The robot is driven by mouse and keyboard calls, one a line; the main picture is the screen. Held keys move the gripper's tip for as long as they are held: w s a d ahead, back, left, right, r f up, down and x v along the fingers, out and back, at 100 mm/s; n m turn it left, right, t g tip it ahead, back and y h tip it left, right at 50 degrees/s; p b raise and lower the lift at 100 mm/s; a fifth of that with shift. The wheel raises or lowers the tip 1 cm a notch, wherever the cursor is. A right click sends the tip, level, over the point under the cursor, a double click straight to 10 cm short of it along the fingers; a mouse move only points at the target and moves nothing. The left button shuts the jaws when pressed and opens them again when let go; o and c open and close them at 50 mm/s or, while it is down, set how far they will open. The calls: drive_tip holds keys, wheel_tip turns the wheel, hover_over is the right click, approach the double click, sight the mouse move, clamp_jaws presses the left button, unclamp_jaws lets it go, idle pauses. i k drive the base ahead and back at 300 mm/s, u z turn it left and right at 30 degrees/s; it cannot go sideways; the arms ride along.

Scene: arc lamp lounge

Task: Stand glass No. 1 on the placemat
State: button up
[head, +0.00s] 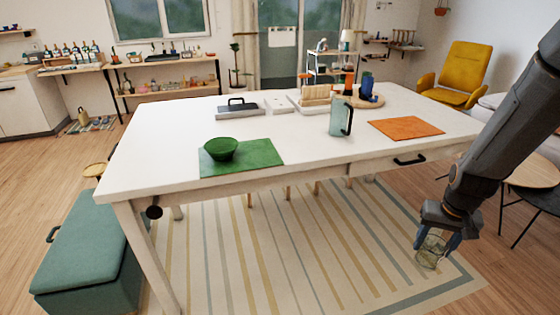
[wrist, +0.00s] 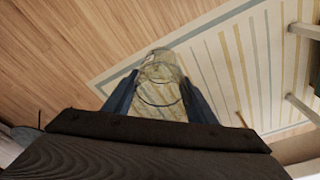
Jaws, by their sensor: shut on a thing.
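A clear drinking glass (head: 432,251) is between the fingers of my gripper (head: 437,243), at the lower right of the head view. In the wrist view the glass (wrist: 160,78) sits between the two blue fingers of my gripper (wrist: 160,97), which are shut on it. I cannot read any number on it. My gripper is off the table's right front side, below the tabletop and above the floor. Two placemats lie on the white table (head: 330,165): an orange one (head: 405,128) at the right, bare, and a green one (head: 255,153) at the left.
A green bowl (head: 221,149) stands on the green placemat. A grey-green pitcher (head: 340,117) stands left of the orange placemat. A drawer handle (head: 409,161) juts from the table front.

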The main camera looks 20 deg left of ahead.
sight(261, 152)
drive_tip(key=u, duration=1.15)
